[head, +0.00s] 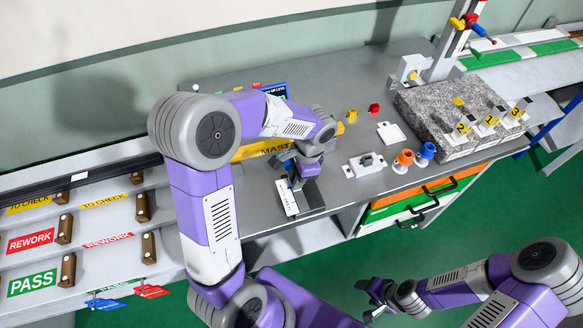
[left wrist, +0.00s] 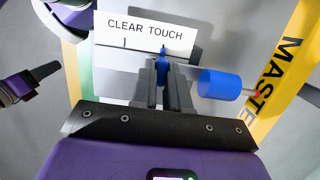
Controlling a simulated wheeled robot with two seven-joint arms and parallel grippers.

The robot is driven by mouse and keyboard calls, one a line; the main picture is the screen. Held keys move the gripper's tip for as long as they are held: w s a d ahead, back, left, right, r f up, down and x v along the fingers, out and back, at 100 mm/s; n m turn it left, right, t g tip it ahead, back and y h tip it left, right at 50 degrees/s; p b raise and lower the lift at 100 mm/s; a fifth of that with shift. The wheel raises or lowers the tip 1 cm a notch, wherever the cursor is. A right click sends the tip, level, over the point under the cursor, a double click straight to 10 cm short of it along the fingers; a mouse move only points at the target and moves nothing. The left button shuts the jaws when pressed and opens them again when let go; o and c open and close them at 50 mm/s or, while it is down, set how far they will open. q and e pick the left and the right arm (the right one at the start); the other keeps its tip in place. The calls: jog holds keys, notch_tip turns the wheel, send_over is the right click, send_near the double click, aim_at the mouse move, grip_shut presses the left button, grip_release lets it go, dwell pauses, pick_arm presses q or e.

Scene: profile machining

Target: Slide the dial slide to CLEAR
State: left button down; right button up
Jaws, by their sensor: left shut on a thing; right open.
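The dial slide's white label plate (left wrist: 140,60) reads CLEAR TOUCH in the left wrist view; it also shows in the head view (head: 287,198). A small blue slide tab (left wrist: 162,66) sits below the word TOUCH, and a dark tick mark stands below CLEAR. My left gripper (left wrist: 162,80) is shut on the blue tab; in the head view the left gripper (head: 297,178) hides most of the slide. A blue cylinder (left wrist: 220,84) with a thin rod and red tip lies beside the fingers, towards the yellow MASTER bar (left wrist: 282,70). My right gripper (head: 374,296) is open and empty, off the bench front.
The grey bench carries a white clamp fixture (head: 366,165), orange and blue knobs (head: 403,160), and a granite block (head: 440,110) with numbered parts. At left, trays carry REWORK and PASS signs (head: 32,281).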

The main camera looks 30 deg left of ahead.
pick_arm(q)
jog(key=shift+s+d, duration=0.1)
jog(key=shift+s+d+b, duration=0.3)
jog(key=shift+s+d, duration=0.95)
jog(key=shift+d, duration=0.2)
jog(key=shift+s+d, duration=0.1)
jog(key=shift+d, duration=0.05)
jog(key=c, duration=0.9)
grip_release()
jog(key=shift+r, duration=0.1)
notch_tip(320, 180, up, 6)
jog(key=p, duration=0.5)
